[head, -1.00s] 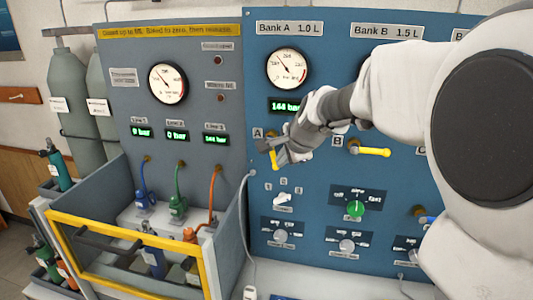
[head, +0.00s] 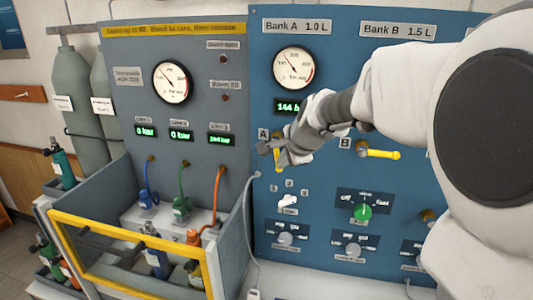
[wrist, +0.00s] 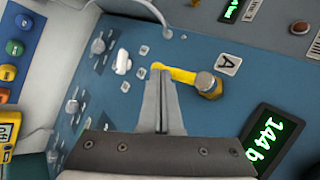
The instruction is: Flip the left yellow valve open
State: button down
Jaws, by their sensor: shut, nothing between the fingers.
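The left yellow valve, marked A, shows in the head view (head: 279,161) with its handle hanging down. In the wrist view its yellow handle (wrist: 185,77) runs left from a brass hub (wrist: 208,84). My gripper (head: 264,150) is in front of and beside the handle in the head view. In the wrist view my gripper (wrist: 163,78) is shut and empty, with its fingertips overlapping the handle near its free end. I cannot tell whether they touch it. My fingers and arm hide part of the valve in the head view.
The Bank B valve (head: 380,154) has a sideways yellow handle. A white selector knob (head: 287,202) and a green knob (head: 362,212) sit below on the blue panel. A grey bin with a yellow frame (head: 125,236) stands left. A lit display (wrist: 264,140) is near my gripper.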

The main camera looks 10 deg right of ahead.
jog(key=shift+w+a, duration=0.1)
dwell(0.4)
jog(key=shift+r+p, duration=0.7)
jog(key=shift+p, duration=0.05)
